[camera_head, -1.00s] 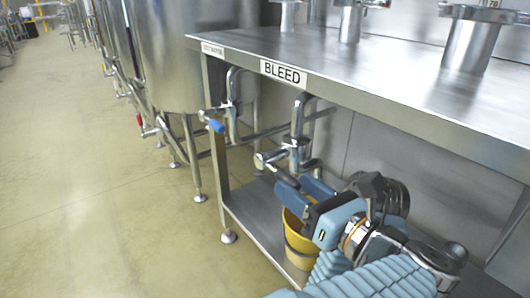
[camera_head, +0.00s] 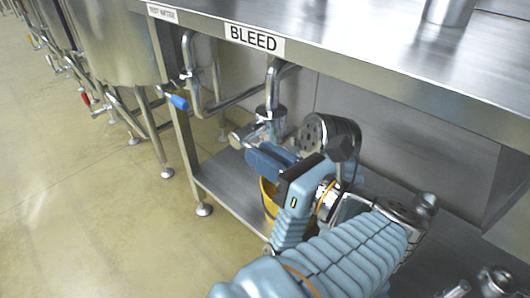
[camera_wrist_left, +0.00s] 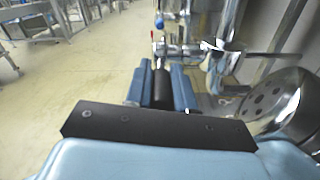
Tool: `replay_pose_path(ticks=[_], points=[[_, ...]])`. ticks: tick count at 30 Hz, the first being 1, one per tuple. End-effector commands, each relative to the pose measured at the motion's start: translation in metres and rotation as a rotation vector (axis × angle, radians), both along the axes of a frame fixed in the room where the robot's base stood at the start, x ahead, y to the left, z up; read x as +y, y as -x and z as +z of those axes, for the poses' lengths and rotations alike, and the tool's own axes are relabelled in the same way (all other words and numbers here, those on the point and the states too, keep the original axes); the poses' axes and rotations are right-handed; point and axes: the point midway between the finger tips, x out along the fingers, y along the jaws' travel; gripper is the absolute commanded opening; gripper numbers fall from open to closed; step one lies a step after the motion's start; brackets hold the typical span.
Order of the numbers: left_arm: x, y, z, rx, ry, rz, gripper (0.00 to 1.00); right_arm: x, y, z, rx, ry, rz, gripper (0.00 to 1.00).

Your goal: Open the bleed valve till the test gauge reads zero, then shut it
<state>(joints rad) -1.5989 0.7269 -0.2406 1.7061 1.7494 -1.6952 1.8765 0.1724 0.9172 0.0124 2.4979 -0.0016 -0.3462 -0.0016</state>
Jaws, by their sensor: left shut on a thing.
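The bleed valve (camera_head: 270,112) hangs on a bent steel pipe under the table edge, below the BLEED label (camera_head: 254,38). My left gripper (camera_head: 268,157) is at the valve's lever, its blue fingers shut on it. In the left wrist view the dark lever grip (camera_wrist_left: 161,88) lies between the two fingers, pointing toward the valve's steel body (camera_wrist_left: 180,48). In the head view the fingers hide most of the lever, so its exact angle is hard to tell. No gauge face shows in any view. My right gripper is not in view.
A yellow bucket (camera_head: 268,197) stands on the lower shelf (camera_head: 228,188) under the valve, partly hidden by my arm. A blue-handled valve (camera_head: 178,101) is to the left by the table leg. Steel tanks (camera_head: 110,40) stand beyond. The floor at left is clear.

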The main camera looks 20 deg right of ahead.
Motion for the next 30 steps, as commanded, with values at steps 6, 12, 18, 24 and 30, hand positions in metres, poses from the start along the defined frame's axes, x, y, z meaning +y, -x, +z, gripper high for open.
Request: replay_pose_path(ticks=[6,12,18,24,30], points=[[0.000,0.000,0.000,0.000,0.000,-0.001,0.00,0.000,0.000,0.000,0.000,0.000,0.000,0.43],[0.000,0.000,0.000,0.003,0.002,0.000,0.00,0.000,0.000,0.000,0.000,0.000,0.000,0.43],[0.000,0.000,0.003,0.043,0.021,-0.002,0.00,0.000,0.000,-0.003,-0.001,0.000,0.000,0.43],[0.001,-0.002,0.012,0.150,0.068,-0.001,0.00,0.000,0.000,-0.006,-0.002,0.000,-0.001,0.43],[0.002,-0.004,0.024,0.291,0.125,0.000,0.00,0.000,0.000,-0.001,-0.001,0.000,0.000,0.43]])
